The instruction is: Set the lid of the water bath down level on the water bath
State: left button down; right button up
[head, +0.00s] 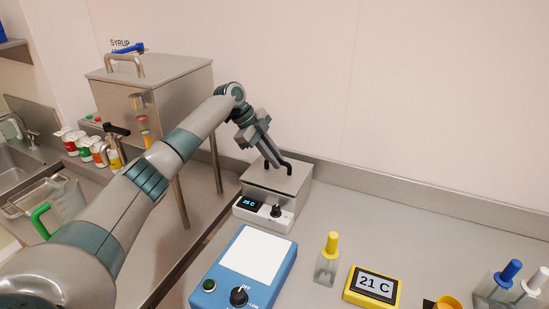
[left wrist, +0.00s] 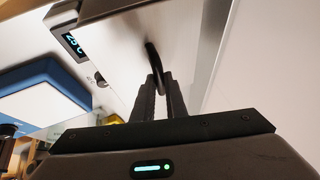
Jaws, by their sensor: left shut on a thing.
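The water bath (head: 264,213) is a steel box with a white front panel, a display and a black knob. It stands at the back of the bench. Its flat steel lid (head: 291,184) is over the top of the bath and looks about level; I cannot tell whether it rests fully on the rim. My left gripper (head: 272,160) is shut on the lid's black handle (head: 287,166). In the left wrist view the handle (left wrist: 152,62) passes between the fingertips (left wrist: 159,88), with the lid (left wrist: 130,35) beyond. My right gripper is not in view.
A blue device with a white plate (head: 255,255) stands in front of the bath. A steel hopper (head: 175,85) stands behind my left arm. The bench right of the bath is clear.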

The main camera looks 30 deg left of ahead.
pick_arm(q)
jog(key=shift+f, duration=0.4)
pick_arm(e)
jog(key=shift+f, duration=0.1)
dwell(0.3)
pick_arm(q)
jog(key=c, duration=1.7)
grip_release()
